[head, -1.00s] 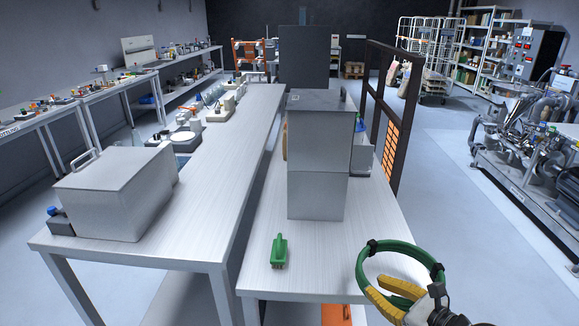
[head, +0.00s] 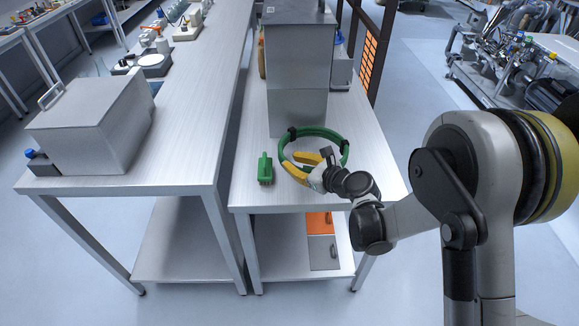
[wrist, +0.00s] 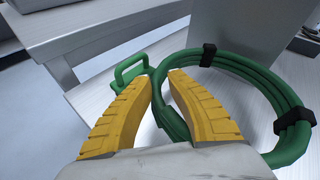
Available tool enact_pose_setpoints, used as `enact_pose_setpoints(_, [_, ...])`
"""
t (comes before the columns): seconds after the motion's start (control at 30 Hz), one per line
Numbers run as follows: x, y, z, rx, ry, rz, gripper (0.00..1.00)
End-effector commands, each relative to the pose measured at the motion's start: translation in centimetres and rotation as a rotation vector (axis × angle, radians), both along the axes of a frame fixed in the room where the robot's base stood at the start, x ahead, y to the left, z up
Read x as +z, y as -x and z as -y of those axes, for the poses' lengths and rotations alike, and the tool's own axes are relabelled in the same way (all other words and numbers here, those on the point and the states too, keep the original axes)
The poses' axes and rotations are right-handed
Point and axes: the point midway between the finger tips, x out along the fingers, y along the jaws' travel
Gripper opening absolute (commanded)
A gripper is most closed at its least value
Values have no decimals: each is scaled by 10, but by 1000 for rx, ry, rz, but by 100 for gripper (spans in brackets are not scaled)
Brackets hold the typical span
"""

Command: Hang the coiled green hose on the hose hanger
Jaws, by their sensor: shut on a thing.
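The coiled green hose (head: 342,147) is a ring of several strands with black bands. It is above the front part of the right-hand table in the head view. My gripper (head: 289,161) has yellow ribbed fingers and is shut on one side of the coil. In the wrist view the coil (wrist: 258,72) spreads to the right of the fingers (wrist: 160,80), and a strand passes between them. A hose hanger cannot be made out in these frames.
A green handled tool (head: 265,169) stands on the table (head: 245,195), left of the coil. A tall grey cabinet (head: 298,65) stands just behind the coil. A grey lidded box (head: 92,125) sits on the left table. A dark frame with orange mesh (head: 370,62) stands behind.

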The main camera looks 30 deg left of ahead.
Motion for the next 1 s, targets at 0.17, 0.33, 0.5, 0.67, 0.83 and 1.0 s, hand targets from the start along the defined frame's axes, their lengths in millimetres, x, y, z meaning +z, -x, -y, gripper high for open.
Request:
enact_pose_setpoints(0.17, [0, -3, -11, 1, 0, 1, 0])
enact_pose_setpoints(0.33, [-21, -6, -16, -1, 0, 1, 0])
enact_pose_setpoints(0.5, [-36, -5, -16, -1, -1, 1, 0])
enact_pose_setpoints(0.67, [-34, -5, -16, -1, -1, 1, 0])
enact_pose_setpoints(0.83, [-35, -5, -15, 0, 0, 0, 37])
enact_pose_setpoints(1.0, [-35, -5, -15, 0, 0, 0, 37])
